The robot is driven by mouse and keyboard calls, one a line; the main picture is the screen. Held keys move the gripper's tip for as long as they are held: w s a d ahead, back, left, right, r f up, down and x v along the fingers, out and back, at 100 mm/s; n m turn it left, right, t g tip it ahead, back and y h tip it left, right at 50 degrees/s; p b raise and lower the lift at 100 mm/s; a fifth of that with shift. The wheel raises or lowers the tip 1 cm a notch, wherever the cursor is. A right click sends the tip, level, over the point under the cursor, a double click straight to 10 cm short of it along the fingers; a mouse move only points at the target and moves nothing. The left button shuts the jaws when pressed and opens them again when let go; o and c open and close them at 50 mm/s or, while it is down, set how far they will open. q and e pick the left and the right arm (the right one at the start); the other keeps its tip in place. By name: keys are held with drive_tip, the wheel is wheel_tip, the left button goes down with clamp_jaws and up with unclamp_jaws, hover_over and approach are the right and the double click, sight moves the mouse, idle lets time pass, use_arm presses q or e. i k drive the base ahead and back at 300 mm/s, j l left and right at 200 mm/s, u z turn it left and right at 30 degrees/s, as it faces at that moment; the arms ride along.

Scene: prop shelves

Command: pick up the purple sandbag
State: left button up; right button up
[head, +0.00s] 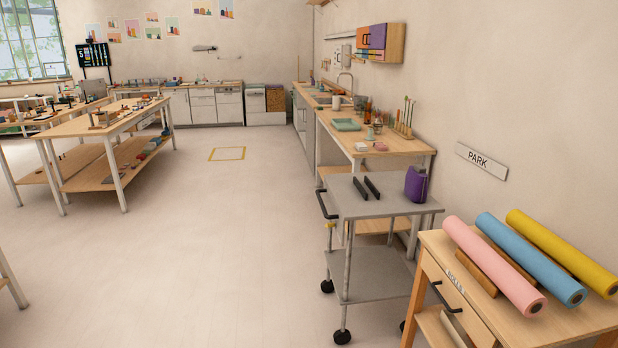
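A purple object (416,184) that looks like the sandbag stands upright on the right part of the top of a grey wheeled cart (350,205). It has a dark upper edge, and its far side is hidden. Two dark upright bars (366,188) stand on the same cart top, to its left and apart from it. Neither of my grippers is in view.
A wooden table (440,245) with pink, blue and yellow rolls (530,260) stands front right. Behind the cart is a workbench (400,147) against the wall. Wooden tables (85,125) stand at left. The floor (210,240) between is clear, with a yellow outlined square (227,154).

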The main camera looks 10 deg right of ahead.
sight(416, 188)
drive_tip(key=i+z, duration=0.35)
drive_tip(key=z, duration=0.15)
drive_tip(key=i+j+z, duration=0.25)
drive_tip(key=z, duration=0.2)
drive_tip(key=i+j+z, duration=0.3)
drive_tip(key=z, duration=0.2)
drive_tip(key=i+j+z, duration=0.25)
drive_tip(key=j+z, duration=0.2)
